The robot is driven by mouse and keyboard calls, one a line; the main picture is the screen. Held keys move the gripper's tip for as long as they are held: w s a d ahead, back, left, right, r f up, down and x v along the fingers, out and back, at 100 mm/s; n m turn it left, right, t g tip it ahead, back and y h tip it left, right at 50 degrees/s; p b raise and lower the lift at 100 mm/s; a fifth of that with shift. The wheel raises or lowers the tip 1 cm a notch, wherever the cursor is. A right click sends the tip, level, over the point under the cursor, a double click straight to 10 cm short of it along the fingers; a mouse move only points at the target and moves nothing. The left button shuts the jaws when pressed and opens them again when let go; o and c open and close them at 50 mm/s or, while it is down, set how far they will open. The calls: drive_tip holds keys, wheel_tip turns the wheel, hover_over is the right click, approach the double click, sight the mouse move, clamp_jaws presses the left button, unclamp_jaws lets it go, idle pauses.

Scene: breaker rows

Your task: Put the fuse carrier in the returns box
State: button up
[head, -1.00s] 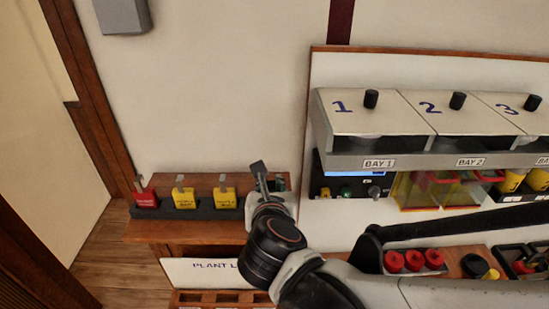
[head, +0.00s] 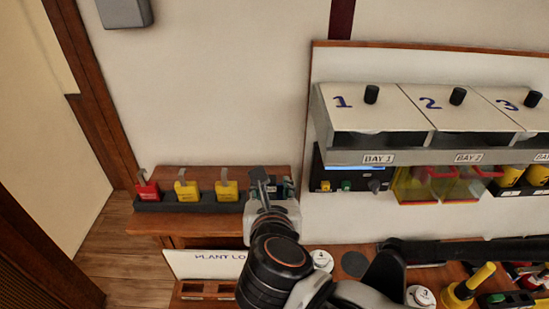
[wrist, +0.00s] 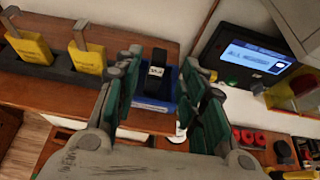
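In the wrist view a blue open box (wrist: 148,104) stands on the wooden shelf. A black piece with a white label (wrist: 155,72) shows inside or over it, between my fingers in the picture; it looks like the fuse carrier, but its label is too small to read. My gripper (wrist: 162,66) is open, with its green-padded fingers apart on either side of the piece and no visible contact. In the head view my gripper (head: 263,183) is over the right end of the shelf and hides most of the box and the piece.
Yellow padlock-like tags (head: 186,191) and a red one (head: 148,191) stand in a dark rack left of the gripper. A lit display panel (wrist: 248,57) is close on the right. Numbered bay covers (head: 375,108) jut out above the bench. Bare wall lies above the shelf.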

drive_tip(key=shift+p+v, duration=0.5)
drive_tip(key=shift+v, duration=2.4)
drive_tip(key=d+f+n+g, duration=0.1)
drive_tip(key=d+n+g, duration=0.2)
drive_tip(key=d+n, duration=0.8)
drive_tip(key=d+f+n+g+h, duration=0.1)
drive_tip(key=d+n, duration=1)
drive_tip(key=n, duration=1.3)
drive_tip(key=shift+f+g, duration=0.65)
drive_tip(key=shift+g, duration=0.35)
